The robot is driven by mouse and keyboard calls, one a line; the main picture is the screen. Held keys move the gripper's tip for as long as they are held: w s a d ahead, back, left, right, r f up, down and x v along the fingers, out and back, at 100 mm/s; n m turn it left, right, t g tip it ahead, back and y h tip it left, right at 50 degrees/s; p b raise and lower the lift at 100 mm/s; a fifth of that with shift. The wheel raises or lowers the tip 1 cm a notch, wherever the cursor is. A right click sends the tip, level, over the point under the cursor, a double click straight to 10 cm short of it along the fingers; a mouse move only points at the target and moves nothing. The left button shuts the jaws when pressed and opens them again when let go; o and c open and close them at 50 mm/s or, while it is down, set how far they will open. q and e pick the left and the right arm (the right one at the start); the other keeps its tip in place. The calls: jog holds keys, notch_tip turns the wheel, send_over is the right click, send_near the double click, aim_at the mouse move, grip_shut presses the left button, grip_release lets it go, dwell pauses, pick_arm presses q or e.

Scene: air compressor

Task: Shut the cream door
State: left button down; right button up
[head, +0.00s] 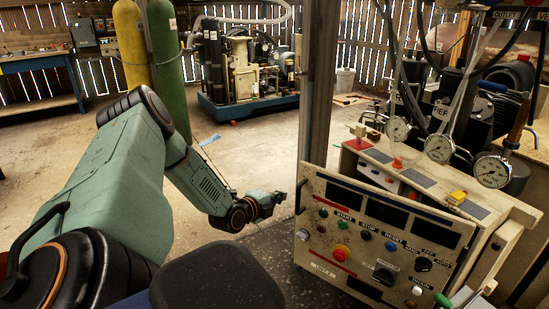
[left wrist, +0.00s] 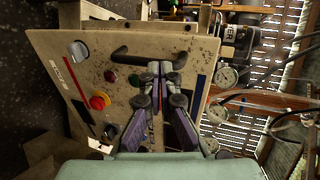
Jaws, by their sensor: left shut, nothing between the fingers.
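The cream door (head: 325,262) is the speckled front panel with buttons, knobs and dark display windows, at the right of the head view. In the left wrist view the cream door (left wrist: 58,43) appears turned on its side. Its dark handle (head: 300,196) is on the left edge; the handle (left wrist: 122,51) also shows in the left wrist view. I cannot tell how far the door stands open. My left gripper (head: 282,197) is shut and empty, just left of the handle edge. In the left wrist view its fingertips (left wrist: 160,67) overlap the handle's end; contact is unclear.
Pressure gauges (head: 438,148) and hoses stand above and behind the cream cabinet. A metal post (head: 317,90) rises just behind the door's left edge. Yellow (head: 131,45) and green (head: 168,70) cylinders stand at the back left. The floor between is mostly clear.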

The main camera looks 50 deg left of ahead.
pick_arm(q)
jog(key=r+b+x, duration=0.1)
jog(key=b+x, duration=0.5)
jog(key=x, duration=0.3)
jog(key=shift+w+b, duration=0.15)
jog(key=shift+b, duration=0.2)
jog(key=shift+r, duration=0.1)
